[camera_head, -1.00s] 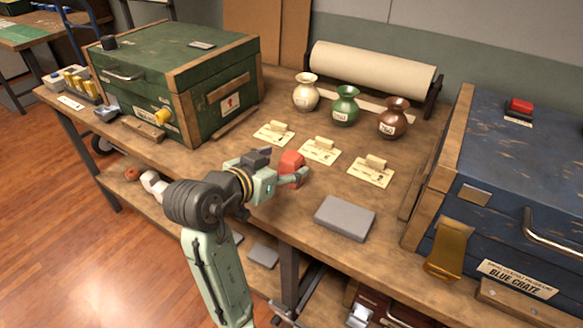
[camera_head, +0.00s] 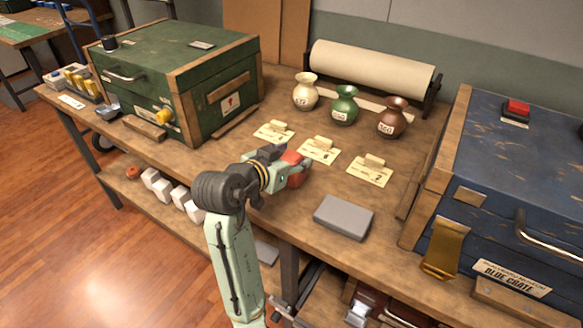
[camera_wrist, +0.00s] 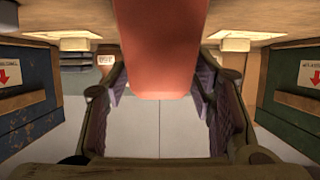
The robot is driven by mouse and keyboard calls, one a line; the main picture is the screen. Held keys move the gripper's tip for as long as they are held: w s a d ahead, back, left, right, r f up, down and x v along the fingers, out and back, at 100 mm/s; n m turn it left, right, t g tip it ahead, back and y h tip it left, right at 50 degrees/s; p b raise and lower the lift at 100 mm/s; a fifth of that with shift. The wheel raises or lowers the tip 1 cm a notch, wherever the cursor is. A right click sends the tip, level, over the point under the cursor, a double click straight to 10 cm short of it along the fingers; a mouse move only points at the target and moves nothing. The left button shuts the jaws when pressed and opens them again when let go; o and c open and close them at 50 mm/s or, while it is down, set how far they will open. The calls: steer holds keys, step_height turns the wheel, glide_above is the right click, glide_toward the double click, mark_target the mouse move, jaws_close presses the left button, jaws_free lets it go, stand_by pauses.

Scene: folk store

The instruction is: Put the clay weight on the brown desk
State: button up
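The clay weight (camera_head: 296,160) is a reddish block at my gripper, above the left-middle part of the brown desk (camera_head: 285,225). In the wrist view the clay weight (camera_wrist: 160,45) fills the upper middle, centred between the two fingers. My gripper (camera_head: 290,170) reaches in from the front left, and its fingers (camera_wrist: 160,85) lie along both sides of the block, apparently shut on it. The fingers partly hide the block in the head view. Whether its underside touches the desktop cannot be told.
A green crate (camera_head: 150,60) stands left and a blue crate (camera_head: 500,170) right. Three vases (camera_head: 344,105) stand behind three cards with small blocks (camera_head: 370,170). A grey slab (camera_head: 344,218) lies at the front. White blocks (camera_head: 172,193) sit on the lower shelf.

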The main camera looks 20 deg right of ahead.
jaws_close()
stand_by(0.4)
steer(key=shift+r, duration=0.1)
